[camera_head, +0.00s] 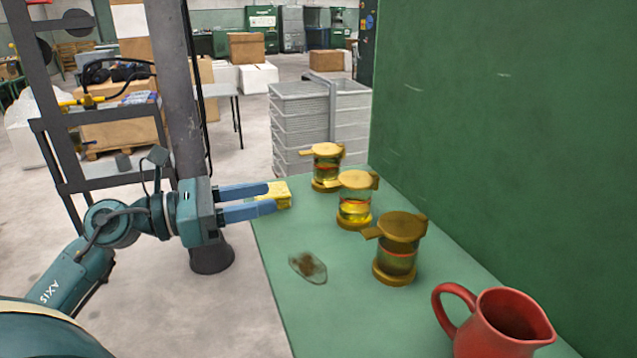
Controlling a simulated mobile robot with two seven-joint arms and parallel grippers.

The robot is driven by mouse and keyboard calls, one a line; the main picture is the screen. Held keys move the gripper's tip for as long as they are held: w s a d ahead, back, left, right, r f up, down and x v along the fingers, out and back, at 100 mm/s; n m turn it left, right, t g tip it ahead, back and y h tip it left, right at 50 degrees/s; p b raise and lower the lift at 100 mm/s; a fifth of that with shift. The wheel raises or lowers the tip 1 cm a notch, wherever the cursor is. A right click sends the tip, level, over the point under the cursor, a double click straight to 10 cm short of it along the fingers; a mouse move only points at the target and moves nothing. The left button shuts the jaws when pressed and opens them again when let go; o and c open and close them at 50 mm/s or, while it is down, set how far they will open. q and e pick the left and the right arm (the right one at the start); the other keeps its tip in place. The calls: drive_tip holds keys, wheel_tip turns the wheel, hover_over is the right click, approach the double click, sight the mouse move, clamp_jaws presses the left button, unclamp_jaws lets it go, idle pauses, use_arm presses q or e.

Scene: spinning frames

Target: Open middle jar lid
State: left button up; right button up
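Three glass jars with brass-coloured lids and bases stand in a row on the green table (300,321). The middle jar (354,211) holds yellow liquid, and its lid (357,180) lies flat on top, closed. The far jar (326,170) and the near jar (396,262) also have their lids on. My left gripper (272,198) is open at the table's left edge, left of the middle jar and apart from it. My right gripper is not in view.
A red jug (503,325) stands at the near right of the table. A brown stain or clear flat piece (308,267) lies left of the near jar. A green wall (500,130) borders the right side. Grey crates (300,120) stand behind the table.

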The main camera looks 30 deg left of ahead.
use_arm(q)
drive_tip(key=p, duration=0.3)
approach(351, 180)
drive_tip(key=x, duration=0.3)
drive_tip(key=shift+w, duration=0.1)
drive_tip(key=shift+w+d+f, duration=0.15)
drive_tip(key=shift+w+d, duration=0.15)
drive_tip(key=shift+w, duration=0.05)
drive_tip(key=shift+c, duration=0.4)
clamp_jaws()
